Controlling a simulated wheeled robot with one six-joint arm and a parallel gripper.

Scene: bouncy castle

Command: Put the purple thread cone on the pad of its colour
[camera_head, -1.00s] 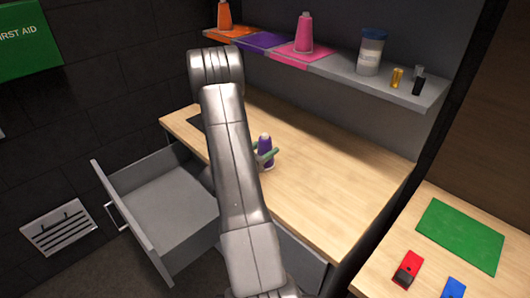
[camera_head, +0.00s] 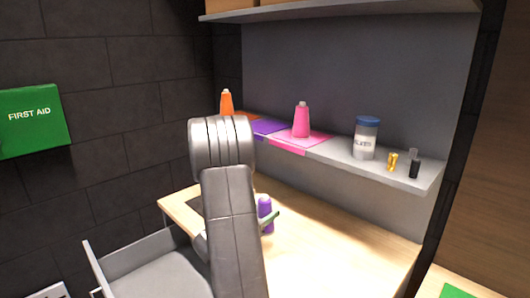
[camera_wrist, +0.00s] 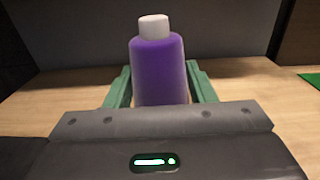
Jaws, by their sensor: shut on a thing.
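The purple thread cone (camera_head: 265,212) has a white top and is upright at the wooden desk, partly behind my arm in the head view. It fills the middle of the wrist view (camera_wrist: 158,70). My gripper (camera_wrist: 160,88) is shut on it, with a green finger on each side. I cannot tell whether its base touches the desk. The purple pad (camera_head: 266,127) lies on the grey shelf above the desk, between the orange and pink pads. Its visible part is bare; my arm hides some of the shelf near it.
A pink cone (camera_head: 301,120) stands on the pink pad (camera_head: 287,145), right of the purple pad. An orange cone (camera_head: 227,102) stands to its left. A jar (camera_head: 367,138) and small items stand at the shelf's right. An open drawer (camera_head: 155,275) juts out below left. An upper shelf (camera_head: 340,10) hangs overhead.

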